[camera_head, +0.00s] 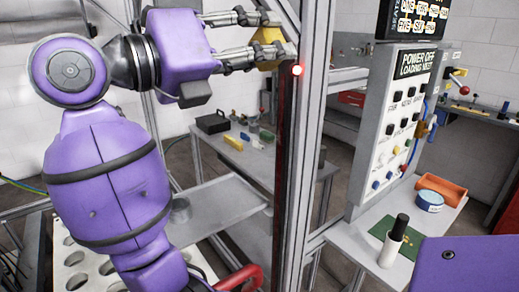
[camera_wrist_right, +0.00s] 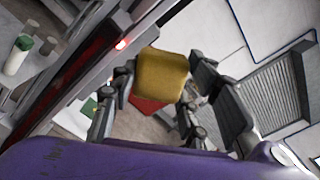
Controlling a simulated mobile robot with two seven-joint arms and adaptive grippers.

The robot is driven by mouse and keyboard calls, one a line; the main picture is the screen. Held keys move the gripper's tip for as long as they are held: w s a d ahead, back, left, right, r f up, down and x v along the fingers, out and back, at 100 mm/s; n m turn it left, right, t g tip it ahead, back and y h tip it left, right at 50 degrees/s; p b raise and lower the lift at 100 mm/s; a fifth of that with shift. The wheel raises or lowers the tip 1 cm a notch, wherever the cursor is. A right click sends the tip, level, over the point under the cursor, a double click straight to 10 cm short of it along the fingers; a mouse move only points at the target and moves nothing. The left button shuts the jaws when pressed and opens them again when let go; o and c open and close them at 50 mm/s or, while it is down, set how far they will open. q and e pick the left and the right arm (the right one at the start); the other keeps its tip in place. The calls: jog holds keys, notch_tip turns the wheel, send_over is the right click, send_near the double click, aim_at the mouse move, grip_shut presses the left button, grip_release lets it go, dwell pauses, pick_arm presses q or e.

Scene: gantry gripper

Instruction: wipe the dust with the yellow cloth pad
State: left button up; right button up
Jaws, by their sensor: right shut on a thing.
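The yellow cloth pad (camera_head: 268,37) is held up at the top middle of the head view, next to an upright metal post (camera_head: 312,110). My right gripper (camera_head: 272,42) is shut on it, with one finger above and one below. In the right wrist view the pad (camera_wrist_right: 162,74) sits between the fingers, its broad face showing. The pad looks close to the post, but I cannot tell whether it touches. I cannot make out any dust. My left gripper is not in view.
A red light (camera_head: 297,70) glows on the post. A control panel (camera_head: 400,115) stands to the right, above a bench with a white bottle (camera_head: 393,242), a blue-and-white tin (camera_head: 429,201) and an orange bin (camera_head: 443,188). A black case (camera_head: 212,123) sits on a table behind.

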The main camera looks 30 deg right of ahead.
jog(key=w+f+n+b, duration=0.1)
jog(key=w+f+b, duration=0.3)
jog(key=f, duration=0.6)
jog(key=w+f+n+b, duration=0.2)
jog(key=f+b, duration=0.4)
jog(key=f, duration=0.5)
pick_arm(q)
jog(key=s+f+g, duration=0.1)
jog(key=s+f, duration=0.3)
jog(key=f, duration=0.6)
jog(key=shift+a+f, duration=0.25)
pick_arm(e)
jog(key=d, duration=0.6)
jog(key=shift+w+d+r, duration=0.15)
jog(key=shift+w+d, duration=0.1)
jog(key=shift+w, duration=0.05)
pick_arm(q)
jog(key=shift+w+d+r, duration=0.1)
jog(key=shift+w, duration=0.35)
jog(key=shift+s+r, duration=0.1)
pick_arm(e)
jog(key=shift+d, duration=0.25)
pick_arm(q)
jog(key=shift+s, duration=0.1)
pick_arm(e)
jog(key=shift+d, duration=0.1)
